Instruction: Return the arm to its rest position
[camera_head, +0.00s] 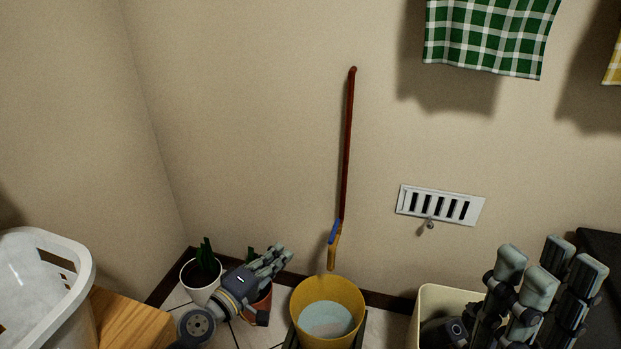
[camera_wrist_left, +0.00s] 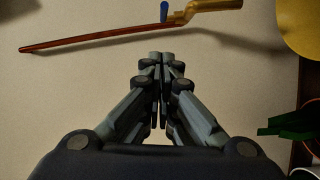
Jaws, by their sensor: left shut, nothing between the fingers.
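My left gripper (camera_head: 274,262) reaches in low from the left in the head view, in front of the plant pots and left of the yellow bucket. It is shut and empty. In the left wrist view its fingertips (camera_wrist_left: 160,60) meet with nothing between them, and bare wall lies beyond. My right gripper (camera_head: 548,272) is at the lower right of the head view, its fingers pointing up and spread apart. It seems empty and overlaps the cream bin behind it.
A red pipe (camera_head: 347,150) with a blue-handled brass tap (camera_head: 334,250) runs down the wall above a yellow bucket (camera_head: 358,300). Potted plants (camera_head: 199,278) stand by the wall. A white basket (camera_head: 75,250) sits left, near a wooden top (camera_head: 135,318). A cream bin (camera_head: 425,302) stands right.

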